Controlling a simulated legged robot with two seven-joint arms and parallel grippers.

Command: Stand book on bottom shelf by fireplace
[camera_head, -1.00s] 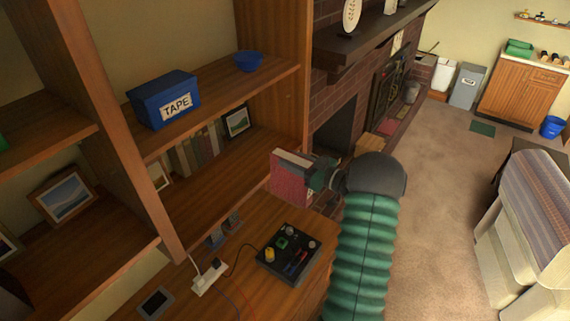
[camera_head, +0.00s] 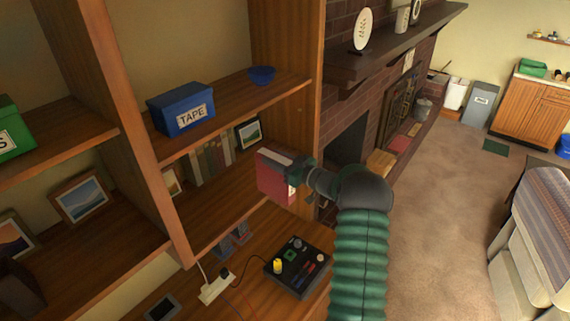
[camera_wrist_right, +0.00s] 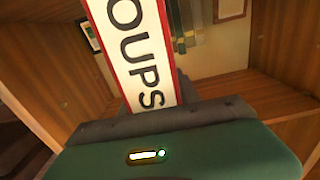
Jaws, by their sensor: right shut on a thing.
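A red book (camera_head: 272,177) is in my right gripper (camera_head: 297,174), upright and in front of the lower shelf (camera_head: 215,205) beside the brick fireplace (camera_head: 348,135). My right gripper is shut on the book. In the right wrist view the book's white spine with red edges (camera_wrist_right: 140,50) shows the letters "OUPS", and the rest of the word is cut off. Beyond it, a row of upright books (camera_head: 212,160) stands at the back of that shelf, next to a framed picture (camera_head: 249,133). My left gripper is not in view.
A blue TAPE box (camera_head: 182,108) and a blue bowl (camera_head: 262,75) stand on the shelf above. A black device with knobs (camera_head: 298,266), a power strip (camera_head: 216,287) and cables lie on the wooden counter below. The shelf front is bare.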

